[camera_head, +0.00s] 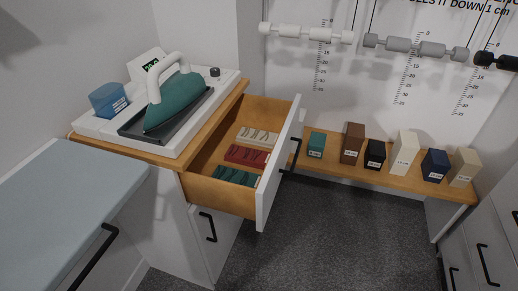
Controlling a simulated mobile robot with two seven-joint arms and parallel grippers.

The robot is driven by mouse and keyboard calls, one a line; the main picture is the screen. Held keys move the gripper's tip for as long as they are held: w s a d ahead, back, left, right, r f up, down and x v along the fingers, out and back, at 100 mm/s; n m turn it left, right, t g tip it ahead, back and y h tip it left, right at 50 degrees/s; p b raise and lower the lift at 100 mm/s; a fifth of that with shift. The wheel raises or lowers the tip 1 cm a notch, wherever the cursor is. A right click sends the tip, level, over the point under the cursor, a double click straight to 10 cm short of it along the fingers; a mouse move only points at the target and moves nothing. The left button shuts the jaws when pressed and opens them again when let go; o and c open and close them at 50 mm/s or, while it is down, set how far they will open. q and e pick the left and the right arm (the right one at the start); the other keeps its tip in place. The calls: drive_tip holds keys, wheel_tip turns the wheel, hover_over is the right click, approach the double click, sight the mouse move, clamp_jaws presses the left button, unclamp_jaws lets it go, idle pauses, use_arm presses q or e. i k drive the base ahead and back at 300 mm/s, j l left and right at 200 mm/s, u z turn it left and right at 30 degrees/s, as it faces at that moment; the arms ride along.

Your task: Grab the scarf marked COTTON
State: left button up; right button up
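An open drawer (222,196) under the wooden top holds three folded cloth bundles in a row. The far one is cream (257,137), the middle one is dark red (247,156) and the near one is dark green (237,176). Each has a small mark on it that is too small to read, so I cannot tell which one says COTTON. Neither of my grippers is in view.
A green iron (174,100) and a blue container (108,100) stand on the white unit above the drawer. A low wooden shelf (392,178) at the back holds several labelled blocks. Rollers hang above it. The dark floor (330,235) is clear.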

sight(254, 137)
drive_tip(key=k+u, duration=0.15)
drive_tip(key=u, duration=0.25)
drive_tip(key=k+j+u, duration=0.1)
drive_tip(key=u, duration=0.35)
drive_tip(key=l+u, duration=0.1)
drive_tip(key=u, duration=0.25)
drive_tip(key=l+u, duration=0.15)
drive_tip(key=u, duration=0.2)
drive_tip(key=l+u, duration=0.1)
drive_tip(key=u, duration=0.2)
drive_tip(key=l, duration=1.9)
drive_tip(key=k, duration=0.05)
